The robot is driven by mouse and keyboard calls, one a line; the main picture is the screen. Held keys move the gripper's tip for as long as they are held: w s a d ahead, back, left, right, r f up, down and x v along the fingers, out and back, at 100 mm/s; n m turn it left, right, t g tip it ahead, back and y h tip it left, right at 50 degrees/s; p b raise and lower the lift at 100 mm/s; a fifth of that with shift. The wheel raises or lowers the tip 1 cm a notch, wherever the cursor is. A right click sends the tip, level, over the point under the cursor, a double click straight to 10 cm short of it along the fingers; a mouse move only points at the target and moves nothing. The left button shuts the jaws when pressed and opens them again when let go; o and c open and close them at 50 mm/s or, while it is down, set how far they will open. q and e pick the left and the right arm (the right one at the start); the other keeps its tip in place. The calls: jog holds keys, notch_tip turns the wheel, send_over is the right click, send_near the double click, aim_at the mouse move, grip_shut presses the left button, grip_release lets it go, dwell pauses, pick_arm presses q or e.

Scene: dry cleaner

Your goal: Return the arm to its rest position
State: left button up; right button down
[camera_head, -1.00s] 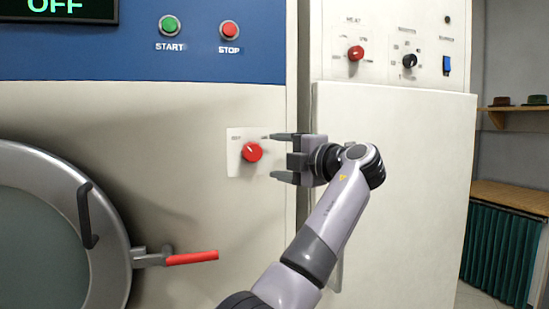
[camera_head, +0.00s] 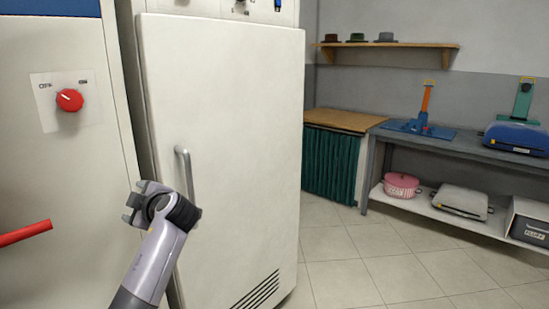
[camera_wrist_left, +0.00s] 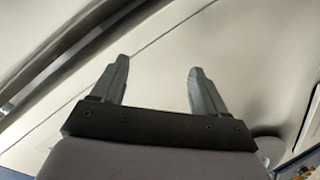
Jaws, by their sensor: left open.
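My left gripper (camera_head: 130,203) is in the lower left of the head view, in front of the pale machine front and left of the cabinet door handle (camera_head: 186,172). It is open and empty. In the left wrist view its two fingers (camera_wrist_left: 158,66) stand apart with only a blurred pale panel beyond them. The red knob (camera_head: 69,100) on its OFF/ON plate is up and to the left of the gripper, clear of it. Its pointer mark leans to the upper left, towards OFF. My right gripper is not in view.
A tall white cabinet (camera_head: 232,110) stands close behind the arm. A red lever (camera_head: 25,233) sticks out at the left. A grey bench (camera_head: 375,145) with equipment is at the right. The tiled floor (camera_head: 375,270) before it is clear.

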pick_arm(q)
jog(key=s+d+f+m+h+p, duration=0.1)
jog(key=s+d+f+m+h, duration=0.2)
jog(key=f, duration=0.5)
jog(key=s+f+m+t+h, duration=0.1)
jog(key=s+f+m+h, duration=0.1)
jog(key=s+f+m, duration=0.5)
jog(key=s+d+f+m+h+p, duration=0.1)
jog(key=s+d+f+m+h, duration=0.15)
jog(key=f, duration=0.75)
jog(key=s+d+f+m+h, duration=0.1)
jog(key=s+d+m+h, duration=0.1)
jog(key=s, duration=0.6)
jog(key=s+d+f+m+h+p, duration=0.1)
jog(key=s+m, duration=0.3)
jog(key=s, duration=0.4)
jog(key=s+d+f+m+h+p, duration=0.1)
jog(key=s+d+f+m+h, duration=0.1)
jog(key=s, duration=0.6)
jog(key=shift+s+d+m+h, duration=0.35)
jog(key=shift+m+h, duration=0.2)
jog(key=shift+m, duration=0.3)
